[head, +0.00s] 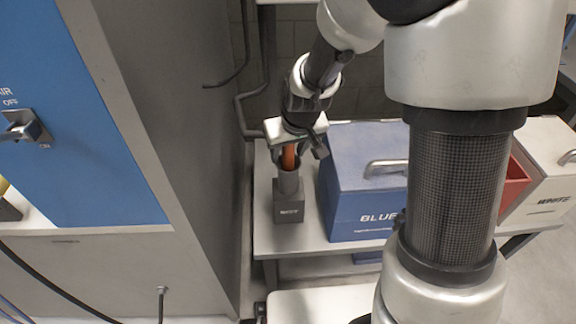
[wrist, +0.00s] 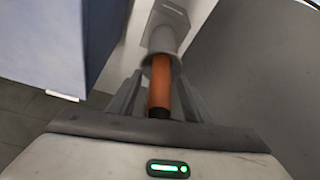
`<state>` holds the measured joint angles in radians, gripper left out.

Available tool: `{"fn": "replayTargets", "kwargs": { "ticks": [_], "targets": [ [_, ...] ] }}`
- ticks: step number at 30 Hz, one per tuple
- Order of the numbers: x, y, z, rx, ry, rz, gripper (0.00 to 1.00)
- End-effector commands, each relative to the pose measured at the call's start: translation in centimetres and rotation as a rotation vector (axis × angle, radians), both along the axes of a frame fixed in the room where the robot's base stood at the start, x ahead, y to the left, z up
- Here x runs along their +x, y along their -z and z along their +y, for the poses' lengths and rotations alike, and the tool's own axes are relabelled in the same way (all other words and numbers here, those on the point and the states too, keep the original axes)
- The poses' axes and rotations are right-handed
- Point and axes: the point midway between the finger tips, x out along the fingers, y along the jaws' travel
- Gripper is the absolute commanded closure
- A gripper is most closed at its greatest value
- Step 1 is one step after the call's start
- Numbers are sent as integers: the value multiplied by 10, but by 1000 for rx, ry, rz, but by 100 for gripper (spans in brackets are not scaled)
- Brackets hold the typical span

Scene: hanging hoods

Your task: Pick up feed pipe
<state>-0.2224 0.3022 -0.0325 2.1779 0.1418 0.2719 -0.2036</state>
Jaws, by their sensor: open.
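The feed pipe (head: 289,157) is an orange tube standing upright in a grey holder (head: 289,208) on the table. It also shows in the wrist view (wrist: 160,85), with its lower end inside the holder's round socket (wrist: 165,40). My gripper (head: 296,154) is above the holder, pointing down at the pipe. In the wrist view my gripper (wrist: 158,98) is open, with one finger on each side of the pipe and visible gaps between. The pipe's top end is partly hidden by the gripper body.
A blue box (head: 365,185) with a handle stands close right of the holder on the grey table (head: 262,225). A red bin (head: 514,182) and a white box (head: 545,170) are farther right. A large cabinet with a blue panel (head: 75,110) rises at left.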

Motion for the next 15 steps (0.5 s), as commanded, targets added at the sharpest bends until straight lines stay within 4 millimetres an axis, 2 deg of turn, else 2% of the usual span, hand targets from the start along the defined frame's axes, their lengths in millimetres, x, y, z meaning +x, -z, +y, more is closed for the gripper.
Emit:
{"fn": "replayTargets", "kwargs": {
  "ticks": [4, 12, 15],
  "targets": [
    [0, -1, 0, 0, 0, 0, 55],
    [0, -1, 0, 0, 0, 0, 100],
    [0, -1, 0, 0, 0, 0, 100]
  ]
}}
